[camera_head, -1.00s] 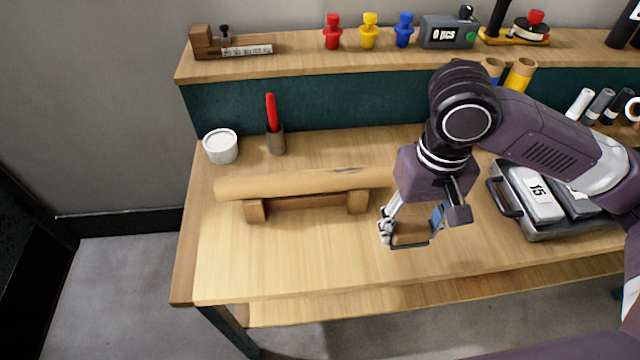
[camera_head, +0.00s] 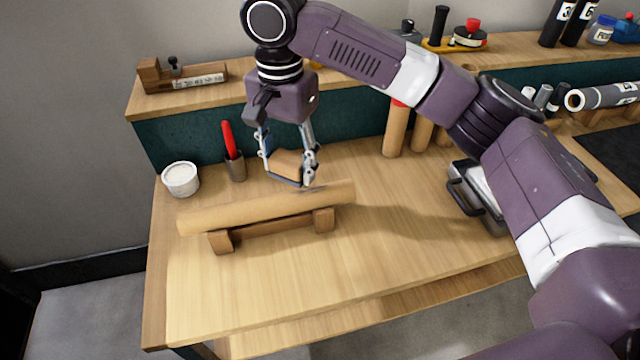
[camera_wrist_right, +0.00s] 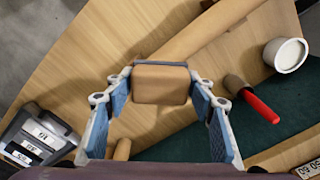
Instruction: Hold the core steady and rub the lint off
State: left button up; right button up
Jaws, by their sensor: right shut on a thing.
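The core (camera_head: 240,210), a long tan roll, lies in a wooden cradle (camera_head: 222,242) on the bench. A greyish lint streak (camera_head: 314,189) shows on top near its right end. My right gripper (camera_head: 287,174) is shut on a tan block (camera_head: 287,162) just above and behind the core's right part. In the wrist view the block (camera_wrist_right: 160,84) sits between the blue finger pads, with the core (camera_wrist_right: 208,32) beyond it. I cannot tell whether the block touches the core. My left gripper is not in view.
A white tub (camera_head: 181,180) and a cup (camera_head: 236,168) with a red-handled tool stand behind the core's left end. Upright tan tubes (camera_head: 396,130) stand at the back. A grey case (camera_head: 482,205) is on the right. The front of the bench is clear.

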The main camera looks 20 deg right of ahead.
jog(key=shift+w+a+r+m, duration=0.2)
jog(key=shift+w+a+m, duration=0.1)
jog(key=shift+w+a, duration=0.15)
jog(key=shift+f, duration=0.3)
jog(key=f, duration=0.4)
jog(key=shift+d, duration=0.25)
send_over(337, 185)
jog(key=shift+r, duration=0.2)
jog(key=r, duration=0.2)
jog(key=shift+d+r, duration=0.3)
jog(key=shift+a+r, duration=0.1)
jog(key=shift+r, duration=0.35)
